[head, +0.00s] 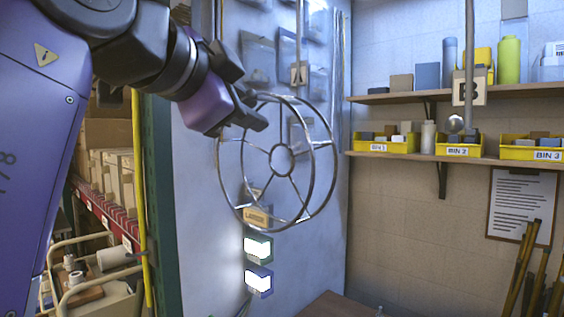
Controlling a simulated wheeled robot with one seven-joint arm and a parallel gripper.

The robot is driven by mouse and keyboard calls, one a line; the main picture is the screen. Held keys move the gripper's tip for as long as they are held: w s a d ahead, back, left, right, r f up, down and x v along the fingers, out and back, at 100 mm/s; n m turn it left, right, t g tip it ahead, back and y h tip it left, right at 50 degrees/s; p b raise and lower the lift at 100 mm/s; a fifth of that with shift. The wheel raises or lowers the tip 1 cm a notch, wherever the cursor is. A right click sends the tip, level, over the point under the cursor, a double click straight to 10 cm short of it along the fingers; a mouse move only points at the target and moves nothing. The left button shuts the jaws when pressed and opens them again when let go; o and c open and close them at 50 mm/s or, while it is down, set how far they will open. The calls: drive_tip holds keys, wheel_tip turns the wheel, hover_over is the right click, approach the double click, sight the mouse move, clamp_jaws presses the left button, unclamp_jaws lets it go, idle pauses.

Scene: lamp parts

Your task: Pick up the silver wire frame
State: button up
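The pale panel (200,215) stands close behind the frame. On the right are shelves (445,91) with yellow bins (386,144) and bottles. A rod with a tag marked B (469,88) hangs before them. A brown tabletop (335,306) shows at the bottom.

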clamp_jaws()
idle(1.2)
